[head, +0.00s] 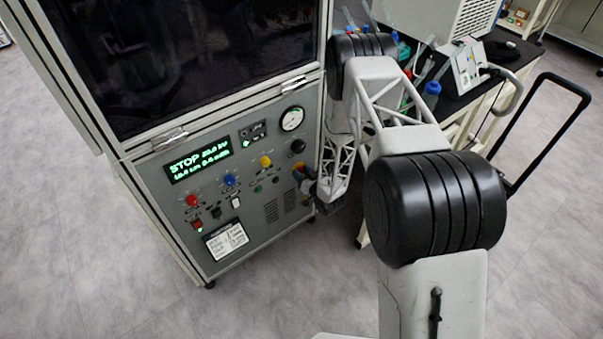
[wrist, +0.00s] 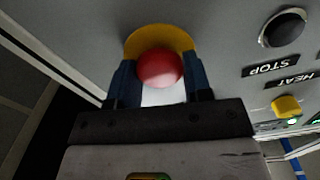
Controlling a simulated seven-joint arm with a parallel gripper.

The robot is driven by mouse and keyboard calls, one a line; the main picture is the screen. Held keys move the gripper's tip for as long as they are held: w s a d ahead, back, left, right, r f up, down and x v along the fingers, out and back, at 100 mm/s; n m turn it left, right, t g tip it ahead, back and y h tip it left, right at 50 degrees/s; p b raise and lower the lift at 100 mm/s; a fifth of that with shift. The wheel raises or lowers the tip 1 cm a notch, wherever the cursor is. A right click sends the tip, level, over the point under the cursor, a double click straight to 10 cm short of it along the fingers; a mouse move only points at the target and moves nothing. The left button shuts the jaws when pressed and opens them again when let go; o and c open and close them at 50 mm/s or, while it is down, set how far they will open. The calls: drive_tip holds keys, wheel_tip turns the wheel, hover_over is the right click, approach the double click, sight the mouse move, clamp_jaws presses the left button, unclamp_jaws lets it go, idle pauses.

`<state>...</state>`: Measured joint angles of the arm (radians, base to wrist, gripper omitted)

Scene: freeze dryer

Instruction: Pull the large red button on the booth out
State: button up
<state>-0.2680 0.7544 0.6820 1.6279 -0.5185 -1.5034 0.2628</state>
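The large red button (wrist: 160,69) is a round red knob on a yellow ring (wrist: 133,42), set in the booth's grey front panel (head: 215,140). In the head view a bit of yellow and red shows at the panel's right edge, mostly hidden by my gripper (head: 307,183). In the wrist view my gripper (wrist: 160,82) has its dark blue fingers on either side of the red button. The fingers look very close to its sides. Whether they press on it cannot be told.
The panel also carries a green STOP display (head: 199,161), a gauge (head: 292,119), small coloured buttons and a label. A black round knob (wrist: 285,27) and a yellow button (wrist: 286,106) sit near my gripper. A black-topped bench (head: 455,98) with bottles stands at right.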

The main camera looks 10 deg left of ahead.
drive_tip(key=c, duration=0.5)
drive_tip(key=shift+s+d, duration=0.35)
drive_tip(key=shift+d, duration=0.05)
drive_tip(key=o, duration=1.3)
drive_tip(key=shift+v, duration=3.9)
drive_tip(key=shift+r, duration=0.15)
